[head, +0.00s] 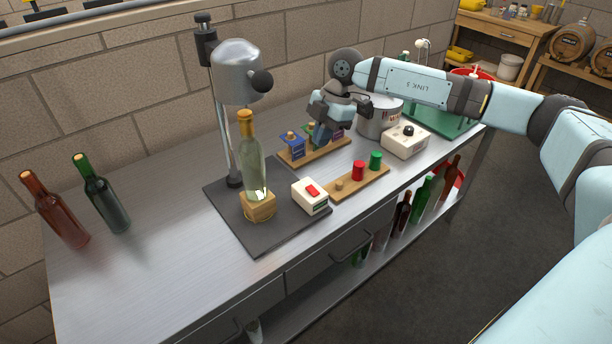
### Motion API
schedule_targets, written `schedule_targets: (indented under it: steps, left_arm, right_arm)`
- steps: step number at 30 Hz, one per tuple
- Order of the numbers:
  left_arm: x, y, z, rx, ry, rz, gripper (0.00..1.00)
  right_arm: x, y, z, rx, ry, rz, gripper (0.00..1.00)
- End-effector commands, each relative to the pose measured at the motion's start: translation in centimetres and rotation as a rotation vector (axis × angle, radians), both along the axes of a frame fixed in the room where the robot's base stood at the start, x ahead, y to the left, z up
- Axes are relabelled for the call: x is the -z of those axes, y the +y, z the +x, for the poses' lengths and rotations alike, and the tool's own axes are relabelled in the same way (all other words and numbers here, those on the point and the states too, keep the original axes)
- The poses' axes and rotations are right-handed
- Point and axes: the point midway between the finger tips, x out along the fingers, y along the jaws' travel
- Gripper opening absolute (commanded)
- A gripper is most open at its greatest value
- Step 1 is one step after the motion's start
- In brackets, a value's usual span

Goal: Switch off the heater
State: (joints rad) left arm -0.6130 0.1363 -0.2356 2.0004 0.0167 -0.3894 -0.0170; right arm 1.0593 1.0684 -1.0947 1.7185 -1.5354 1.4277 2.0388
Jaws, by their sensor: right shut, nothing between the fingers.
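A white box with a red rocker switch (311,196) sits on the front right of a dark base plate (222,212). A second white box with a black knob (405,141) stands further right, in front of a grey metal pot (379,119). I cannot tell from labels which one belongs to the heater, nor either setting. A silver dome (237,72) hangs on a post above a clear bottle with a tan top (252,165), upright in a wooden block (258,206). My right gripper (321,142) is shut and empty, pointing down over a small wooden rack, apart from both boxes. My left gripper is out of view.
The wooden rack (320,153) holds small blue, green and purple pieces, partly hidden by my gripper. A wooden strip (345,187) carries red and green caps. Red (53,210) and green (101,195) bottles stand at left. The bench's front left is clear.

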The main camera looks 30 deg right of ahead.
Motion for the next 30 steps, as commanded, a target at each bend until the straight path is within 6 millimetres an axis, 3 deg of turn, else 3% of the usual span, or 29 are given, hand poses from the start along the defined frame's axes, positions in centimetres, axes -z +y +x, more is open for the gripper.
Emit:
schedule_targets:
  steps: [4, 17, 30]
  left_arm:
    - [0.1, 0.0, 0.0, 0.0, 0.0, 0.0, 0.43]
    - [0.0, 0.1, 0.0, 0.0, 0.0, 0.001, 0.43]
    - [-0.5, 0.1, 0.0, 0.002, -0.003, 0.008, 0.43]
  right_arm:
    - [-0.5, -1.3, 0.1, 0.034, 0.006, -0.041, 0.0]
    - [0.2, -1.0, 0.2, 0.034, 0.006, -0.04, 0.0]
    - [8.4, 1.5, 0.3, 0.033, 0.008, -0.039, 0.0]
